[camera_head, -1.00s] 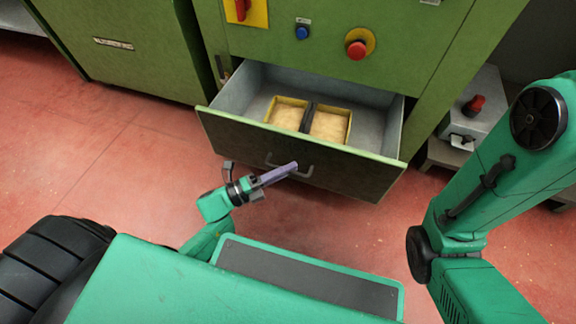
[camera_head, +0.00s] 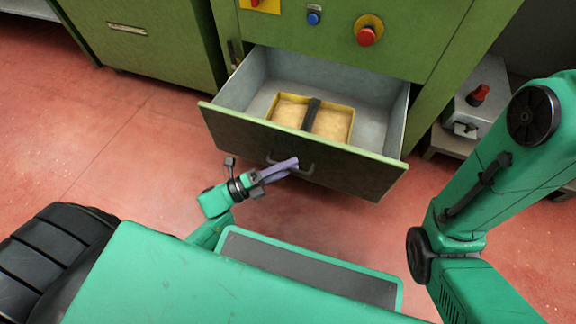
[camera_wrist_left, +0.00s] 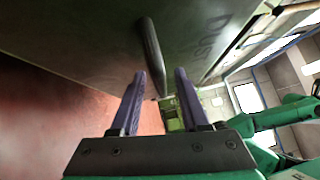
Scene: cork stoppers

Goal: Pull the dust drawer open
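The dust drawer (camera_head: 300,152) stands well out of the green cabinet, with its dark front towards me and its grey inside showing. Its bar handle (camera_head: 306,172) is on the front and shows as a dark bar (camera_wrist_left: 150,45) in the left wrist view. My left gripper (camera_head: 294,165) is at the handle. Its two purple fingers (camera_wrist_left: 160,78) are apart, one on each side of the bar, with visible gaps. My right arm shows at the right, but its gripper is out of view.
Inside the drawer is a yellow-rimmed tray (camera_head: 351,128) of tan dust with a black strip across it. The cabinet (camera_head: 395,55) carries a red button (camera_head: 366,37) and a blue one (camera_head: 313,18). A grey box (camera_head: 470,118) with a red knob stands right. Red floor (camera_head: 120,150) is clear at left.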

